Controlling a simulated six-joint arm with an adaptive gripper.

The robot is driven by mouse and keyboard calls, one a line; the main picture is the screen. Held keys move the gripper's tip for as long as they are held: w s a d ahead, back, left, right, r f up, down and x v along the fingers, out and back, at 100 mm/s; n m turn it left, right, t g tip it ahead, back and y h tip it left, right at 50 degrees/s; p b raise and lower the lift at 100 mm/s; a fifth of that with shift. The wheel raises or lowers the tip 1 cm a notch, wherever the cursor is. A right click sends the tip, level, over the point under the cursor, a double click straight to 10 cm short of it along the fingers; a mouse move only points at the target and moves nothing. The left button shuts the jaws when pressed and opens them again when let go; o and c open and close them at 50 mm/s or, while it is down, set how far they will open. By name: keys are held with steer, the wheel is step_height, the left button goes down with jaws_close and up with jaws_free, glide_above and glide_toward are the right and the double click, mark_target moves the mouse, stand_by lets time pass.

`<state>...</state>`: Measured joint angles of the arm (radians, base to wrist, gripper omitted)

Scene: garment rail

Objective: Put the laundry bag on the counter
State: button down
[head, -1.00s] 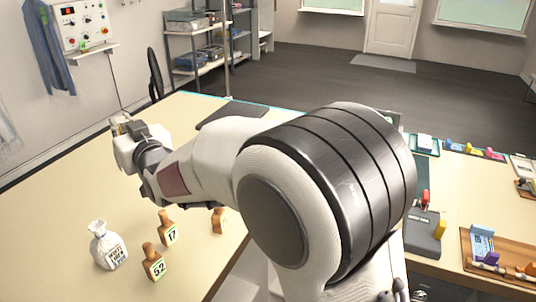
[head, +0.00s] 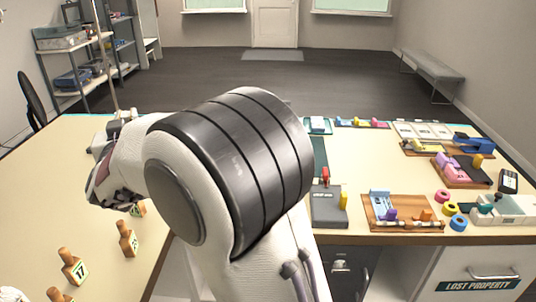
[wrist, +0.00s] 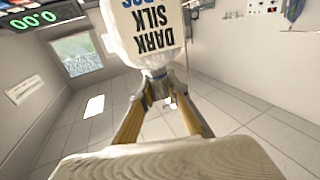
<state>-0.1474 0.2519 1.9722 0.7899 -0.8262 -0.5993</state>
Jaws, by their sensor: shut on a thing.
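A white laundry bag (wrist: 145,30) with dark lettering reading "DARK SILK" hangs in my grip at the top of the wrist view, upside down in that picture. My gripper (wrist: 158,84) is shut on its gathered neck, and its fingers run up from the bottom of the view. In the head view my own arm covers most of the gripper, and the held bag cannot be made out. The pale counter (head: 40,205) stretches across the left of the head view. Another white bag (head: 12,295) shows only partly at the lower left corner.
Several wooden numbered stamps, one marked 17 (head: 72,266), stand on the counter's left part. The right part carries a wooden tray (head: 400,226), a grey box (head: 327,207) and coloured tape rolls (head: 450,208). A shelf rack (head: 75,50) stands behind.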

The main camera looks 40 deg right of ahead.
steer(key=s+d+f+m+g+h, duration=0.3)
steer(key=s+d+m+g+h, duration=0.25)
steer(key=s+d, duration=0.55)
steer(key=s+d+f+m+g+h, duration=0.3)
steer(key=s+d+m+g+h, duration=0.3)
steer(key=d, duration=1)
steer(key=shift+n+g+y, duration=0.25)
steer(key=shift+n+y, duration=0.3)
steer(key=shift+s+a+f, duration=0.1)
steer(key=shift+s+f, duration=0.05)
steer(key=shift+f, duration=0.7)
steer(key=shift+s+a+f, duration=0.1)
steer(key=shift+s+f, duration=0.1)
steer(key=shift+f, duration=0.7)
steer(key=shift+s+f, duration=0.15)
steer(key=shift+f, duration=0.7)
step_height(320, 180, down, 6)
steer(key=shift+f, duration=0.15)
steer(key=shift+f, duration=1.85)
